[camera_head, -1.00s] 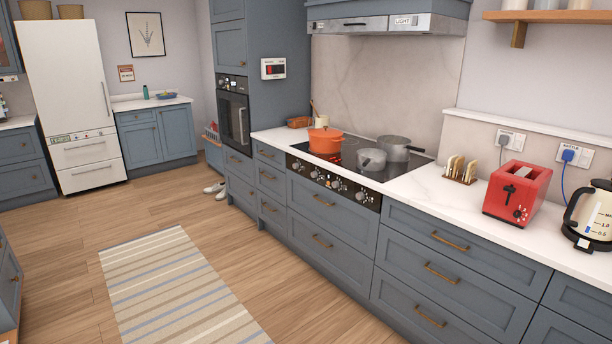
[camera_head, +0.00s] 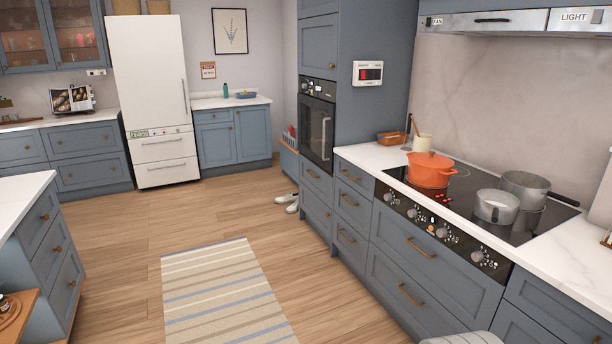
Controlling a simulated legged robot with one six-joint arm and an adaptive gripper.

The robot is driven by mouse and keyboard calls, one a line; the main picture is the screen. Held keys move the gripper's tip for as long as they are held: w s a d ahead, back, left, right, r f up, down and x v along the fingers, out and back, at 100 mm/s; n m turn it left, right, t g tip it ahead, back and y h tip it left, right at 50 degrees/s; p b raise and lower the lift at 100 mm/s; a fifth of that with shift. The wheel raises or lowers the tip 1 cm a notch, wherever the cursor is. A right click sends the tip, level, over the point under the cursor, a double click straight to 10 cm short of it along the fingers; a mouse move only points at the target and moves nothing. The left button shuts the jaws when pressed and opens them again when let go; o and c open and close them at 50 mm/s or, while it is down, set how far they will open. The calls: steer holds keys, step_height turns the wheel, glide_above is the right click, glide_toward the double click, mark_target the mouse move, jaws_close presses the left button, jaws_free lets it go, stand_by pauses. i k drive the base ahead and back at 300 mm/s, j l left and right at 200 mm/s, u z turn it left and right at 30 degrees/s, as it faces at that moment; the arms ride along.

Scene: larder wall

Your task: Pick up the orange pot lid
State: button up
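The orange pot lid (camera_head: 431,159) sits on top of the orange pot (camera_head: 430,176), with a small knob at its centre. The pot stands at the back left part of the black hob (camera_head: 520,226), on the right-hand counter. My gripper does not show in this view.
Two grey saucepans (camera_head: 496,206) (camera_head: 524,189) stand on the hob to the right of the orange pot. A utensil crock (camera_head: 422,142) and an orange-brown dish (camera_head: 390,138) are behind it. A striped rug (camera_head: 225,290) lies on clear wooden floor. A white-topped counter (camera_head: 22,199) stands at the left.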

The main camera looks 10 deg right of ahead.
mark_target(430, 159)
steer(key=i+l+u, duration=0.15)
steer(key=i+u, duration=0.25)
steer(key=i, duration=1.05)
steer(key=i+z, duration=0.5)
steer(key=i+j+z, duration=0.3)
steer(key=i+z, duration=0.15)
steer(key=i, duration=0.25)
steer(key=i+l+z, duration=0.15)
steer(key=i+z, duration=0.85)
steer(key=i, duration=0.15)
steer(key=l+z, duration=0.05)
